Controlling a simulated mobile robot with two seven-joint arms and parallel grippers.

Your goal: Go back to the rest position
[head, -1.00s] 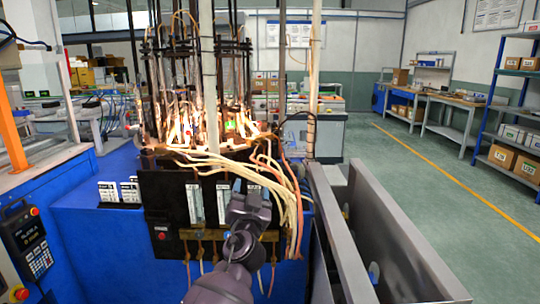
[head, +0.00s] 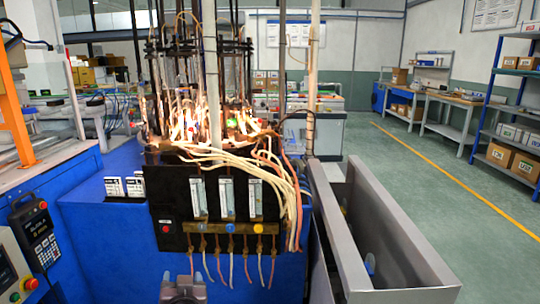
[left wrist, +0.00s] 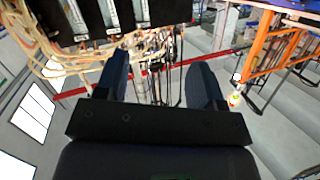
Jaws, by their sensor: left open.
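The flame sealing machine's black front panel (head: 177,205) has three clear gauges (head: 226,198) with a row of coloured knobs (head: 230,229) below them. Small flames and glowing parts (head: 195,125) show above the panel. A grey piece of my arm shows at the bottom edge of the head view, below the panel and apart from it. In the left wrist view my left gripper (left wrist: 160,85) has its two dark fingers spread with nothing between them. The panel with its gauges (left wrist: 105,14) shows at the top left there. My right gripper is not in view.
Pale and copper hoses (head: 287,190) hang around the panel's right side. A grey metal trough (head: 388,235) stands to the right. A blue cabinet (head: 110,245) and a dark keypad controller (head: 38,235) are on the left. The floor beyond the trough is clear.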

